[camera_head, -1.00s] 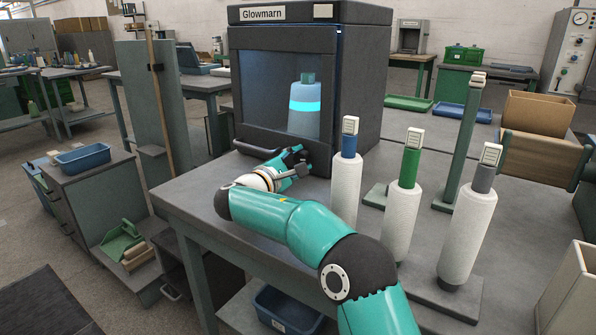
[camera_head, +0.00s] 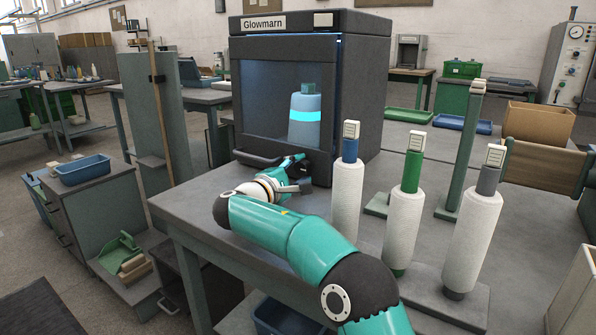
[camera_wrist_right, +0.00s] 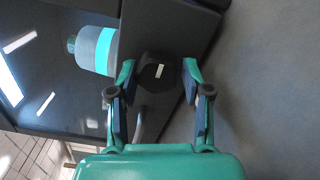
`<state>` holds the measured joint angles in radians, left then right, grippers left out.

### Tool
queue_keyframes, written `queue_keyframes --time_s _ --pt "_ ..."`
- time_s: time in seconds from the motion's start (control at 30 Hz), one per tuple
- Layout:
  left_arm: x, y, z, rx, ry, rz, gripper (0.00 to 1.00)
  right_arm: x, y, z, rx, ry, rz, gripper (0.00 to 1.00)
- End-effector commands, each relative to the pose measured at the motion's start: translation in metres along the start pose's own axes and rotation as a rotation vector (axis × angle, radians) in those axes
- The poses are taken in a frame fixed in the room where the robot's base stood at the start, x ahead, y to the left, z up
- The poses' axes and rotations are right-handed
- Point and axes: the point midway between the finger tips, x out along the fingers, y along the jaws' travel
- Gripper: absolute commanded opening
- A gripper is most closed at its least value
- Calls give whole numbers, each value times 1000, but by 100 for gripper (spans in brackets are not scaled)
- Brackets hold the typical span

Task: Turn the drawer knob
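The dark machine labelled Glowmarn (camera_head: 308,80) stands on the grey table. A round black knob (camera_wrist_right: 157,71) with a pale mark is on its dark front in the right wrist view. My right gripper (camera_head: 303,173) is low at the machine's front right, beside the bar handle (camera_head: 255,159). In the right wrist view its fingers are spread, one on each side of the knob, with small gaps showing. How deep the fingertips reach over it I cannot tell. In the head view the knob is not clearly distinguishable behind the gripper. My left gripper is out of view.
A bottle with a glowing cyan band (camera_head: 304,118) is behind the machine's window. Several white yarn cones, including one with a green top (camera_head: 402,228), stand right of my arm. A blue bin (camera_head: 280,315) is below the table's front.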

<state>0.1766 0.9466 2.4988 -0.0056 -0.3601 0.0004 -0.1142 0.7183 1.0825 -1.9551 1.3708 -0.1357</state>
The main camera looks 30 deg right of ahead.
Motion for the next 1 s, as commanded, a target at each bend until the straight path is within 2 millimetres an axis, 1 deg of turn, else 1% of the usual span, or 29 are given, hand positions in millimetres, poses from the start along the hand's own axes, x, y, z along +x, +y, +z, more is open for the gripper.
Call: queue_keyframes --time_s 0.03,0.07,0.1,0.4,0.53,0.67,0.9,1.0 --pt "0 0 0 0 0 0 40 0 -1 0 -1 0 0 60" --pt "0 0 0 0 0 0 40 0 -1 0 -1 0 0 65" --pt "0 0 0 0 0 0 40 0 0 0 -1 0 1 67" --pt "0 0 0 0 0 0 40 -1 2 0 1 2 5 67" --pt "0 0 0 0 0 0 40 -9 2 -1 1 4 5 67" --pt "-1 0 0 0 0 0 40 -28 2 -1 0 5 6 67" --pt "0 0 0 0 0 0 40 -76 1 -2 0 5 5 67" --pt "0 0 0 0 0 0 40 -94 1 -1 0 5 5 67"
